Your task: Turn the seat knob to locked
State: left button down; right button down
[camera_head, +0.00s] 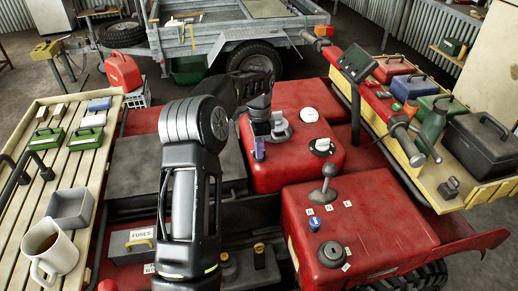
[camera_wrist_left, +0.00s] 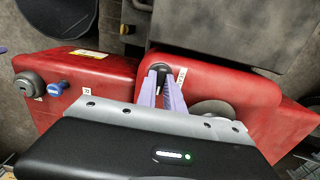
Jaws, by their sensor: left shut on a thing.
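My left gripper (camera_head: 259,151) reaches down to the rear red housing (camera_head: 283,172) in the head view. In the wrist view its two pale purple fingers (camera_wrist_left: 161,92) are shut on the seat knob (camera_wrist_left: 160,70), a small dark knob on the red face. A white label (camera_wrist_left: 181,76) sits right beside the knob; its text is too small to read. The knob's turn position is mostly hidden by the fingers. In the head view the gripper hides the knob. My right gripper is in neither view.
The front red housing (camera_head: 360,230) carries a lever (camera_head: 328,185), a blue key (camera_head: 314,223) and a round dark knob (camera_head: 331,254). A white dial (camera_head: 309,115) and another knob (camera_head: 322,147) sit close right of my gripper. A mug (camera_head: 55,252) stands on the left slatted rack (camera_head: 22,238).

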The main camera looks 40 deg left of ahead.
pick_arm(q)
jog(key=c, duration=1.5)
grip_release()
jog(key=shift+o, duration=0.2)
jog(key=shift+r, duration=0.6)
notch_tip(320, 180, up, 7)
jog(key=shift+f+b, duration=0.15)
jog(key=shift+b, duration=0.15)
jog(key=shift+f, duration=0.1)
